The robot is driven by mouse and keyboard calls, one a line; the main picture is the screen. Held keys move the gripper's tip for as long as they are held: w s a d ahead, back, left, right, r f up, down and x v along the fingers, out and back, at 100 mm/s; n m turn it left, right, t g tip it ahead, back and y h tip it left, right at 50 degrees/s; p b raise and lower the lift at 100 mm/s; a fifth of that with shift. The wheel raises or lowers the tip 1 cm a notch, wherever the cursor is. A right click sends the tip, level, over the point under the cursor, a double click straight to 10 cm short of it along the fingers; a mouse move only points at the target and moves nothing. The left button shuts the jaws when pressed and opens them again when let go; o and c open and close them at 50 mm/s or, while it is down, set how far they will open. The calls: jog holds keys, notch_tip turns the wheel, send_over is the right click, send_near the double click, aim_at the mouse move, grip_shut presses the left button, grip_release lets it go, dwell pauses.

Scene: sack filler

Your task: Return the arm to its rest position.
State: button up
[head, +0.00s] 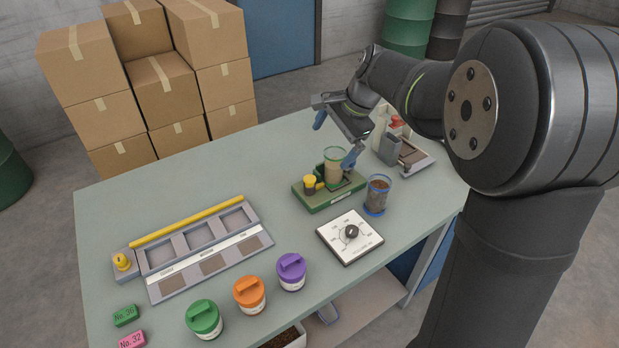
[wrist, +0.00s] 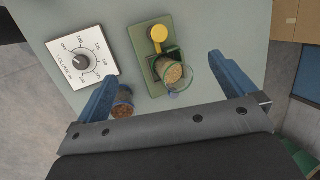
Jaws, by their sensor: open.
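My gripper (head: 337,140) is held above the far right part of the table, its blue fingers spread wide with nothing between them. In the wrist view my gripper (wrist: 170,90) also shows its two blue fingers well apart. Below it is a green stand (head: 318,200) with a yellow knob (head: 310,182) and a clear cup of tan grain (head: 334,170). The same cup (wrist: 170,72) appears between the fingers in the wrist view, lower down and seemingly not gripped. My arm reaches in from the right.
A blue-rimmed jar of dark grain (head: 377,196) and a dial plate (head: 349,237) stand near the stand. A grey tray (head: 207,250) with a yellow bar lies left. Lidded jars (head: 249,293) line the front. A small grey machine (head: 393,150) is at the right. The table's back left is clear.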

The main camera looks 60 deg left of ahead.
jog(key=shift+r, duration=0.15)
dwell(0.4)
jog(key=v, duration=0.9)
jog(key=shift+w+d+r, duration=0.15)
jog(key=shift+r, duration=0.2)
